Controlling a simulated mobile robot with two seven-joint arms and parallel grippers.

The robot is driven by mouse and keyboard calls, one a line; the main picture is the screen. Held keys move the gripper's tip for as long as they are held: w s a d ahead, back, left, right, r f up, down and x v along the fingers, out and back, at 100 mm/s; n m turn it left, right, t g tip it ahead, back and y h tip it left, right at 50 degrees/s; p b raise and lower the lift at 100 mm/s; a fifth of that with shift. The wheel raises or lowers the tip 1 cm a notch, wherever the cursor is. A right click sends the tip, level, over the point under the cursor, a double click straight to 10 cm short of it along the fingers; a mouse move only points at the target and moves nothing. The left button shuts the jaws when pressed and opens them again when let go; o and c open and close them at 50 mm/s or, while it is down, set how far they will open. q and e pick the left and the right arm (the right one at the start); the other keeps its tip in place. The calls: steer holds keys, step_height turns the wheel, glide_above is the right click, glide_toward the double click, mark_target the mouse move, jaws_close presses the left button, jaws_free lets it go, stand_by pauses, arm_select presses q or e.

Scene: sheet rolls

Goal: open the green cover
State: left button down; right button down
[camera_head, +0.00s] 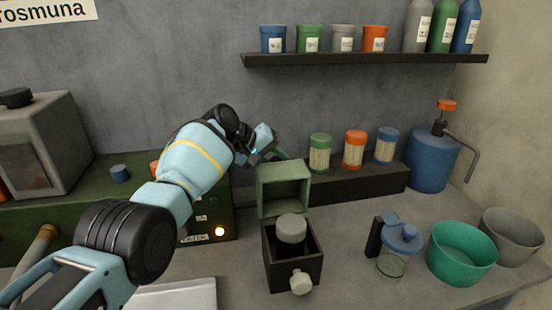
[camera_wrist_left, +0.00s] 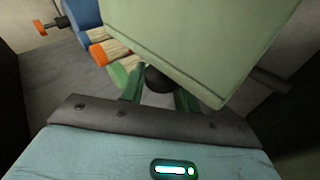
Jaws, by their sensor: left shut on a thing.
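The green cover (camera_head: 284,188) stands raised at the back edge of a dark open box (camera_head: 292,268), its hollow inner side facing the head camera. In the left wrist view the cover (camera_wrist_left: 200,40) fills the upper middle. My left gripper (camera_head: 281,154) reaches behind the cover's top; its tips are partly hidden in the head view. In the wrist view its green fingers (camera_wrist_left: 158,84) are shut around a dark round knob (camera_wrist_left: 157,78) by the cover. A grey round thing (camera_head: 291,228) shows in the box's opening. My right gripper is not in view.
A light knob (camera_head: 300,283) sticks out at the box's front. A lidded glass jar (camera_head: 394,255), a green bowl (camera_head: 461,252) and a grey bowl (camera_head: 513,238) stand to the right. Several labelled jars (camera_head: 354,150) stand behind. A green machine (camera_head: 205,225) is left.

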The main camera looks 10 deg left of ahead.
arm_select(q)
steer(key=shift+a+f, duration=0.1)
steer(key=shift+f, duration=0.75)
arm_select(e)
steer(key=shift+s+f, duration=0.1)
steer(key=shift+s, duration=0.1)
arm_select(q)
steer(key=c, duration=1.1)
jaws_free()
steer(key=shift+r, duration=0.1)
steer(key=shift+o, duration=0.2)
steer(key=shift+r, duration=0.2)
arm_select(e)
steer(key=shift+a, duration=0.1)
arm_select(q)
steer(key=shift+r, duration=0.1)
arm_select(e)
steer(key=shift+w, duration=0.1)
